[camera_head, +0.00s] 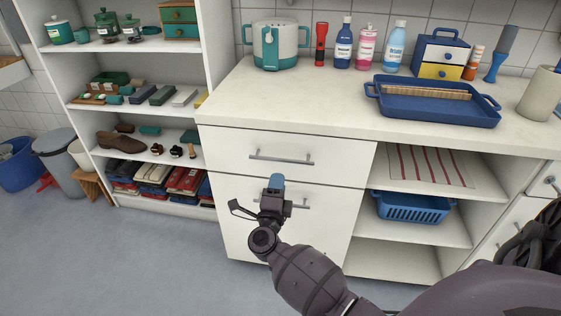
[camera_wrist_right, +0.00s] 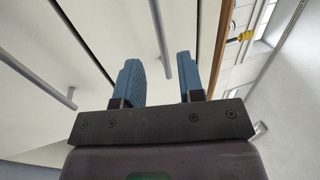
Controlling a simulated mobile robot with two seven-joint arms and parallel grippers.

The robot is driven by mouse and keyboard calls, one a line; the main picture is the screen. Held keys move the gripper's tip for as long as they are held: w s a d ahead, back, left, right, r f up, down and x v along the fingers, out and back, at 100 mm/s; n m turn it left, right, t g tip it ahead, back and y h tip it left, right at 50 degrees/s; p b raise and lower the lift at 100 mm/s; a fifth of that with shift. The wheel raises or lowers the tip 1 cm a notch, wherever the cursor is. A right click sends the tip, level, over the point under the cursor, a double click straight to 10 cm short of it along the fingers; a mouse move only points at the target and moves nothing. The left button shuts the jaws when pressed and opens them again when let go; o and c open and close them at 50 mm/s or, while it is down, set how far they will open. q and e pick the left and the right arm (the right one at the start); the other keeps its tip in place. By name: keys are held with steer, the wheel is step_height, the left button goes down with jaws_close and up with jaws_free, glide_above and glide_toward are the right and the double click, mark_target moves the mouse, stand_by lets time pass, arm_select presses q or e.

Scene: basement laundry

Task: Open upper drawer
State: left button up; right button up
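The upper drawer (camera_head: 330,148) is a white front under the countertop, closed flush, with a horizontal metal bar handle (camera_head: 281,157). My right gripper (camera_head: 276,182) is in front of the cabinet, appearing just below that handle in the head view. In the right wrist view its two blue fingers (camera_wrist_right: 159,70) are apart. The upper drawer's handle (camera_wrist_right: 160,42) runs into the gap between them in the picture; I cannot tell whether it is between the fingertips or beyond them. My left gripper is not in view.
The lower front has its own handle (camera_head: 300,204), partly hidden by my gripper; this handle (camera_wrist_right: 38,78) is at left in the wrist view. Open shelves with a blue basket (camera_head: 412,207) are at right. The countertop holds a blue tray (camera_head: 432,112). Floor (camera_head: 130,260) at left is clear.

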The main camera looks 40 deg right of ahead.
mark_target(282, 160)
steer(key=b+x, duration=0.1)
steer(key=x, duration=0.7)
steer(key=shift+w+d+r, duration=0.1)
steer(key=shift+w+d, duration=0.05)
jaws_close()
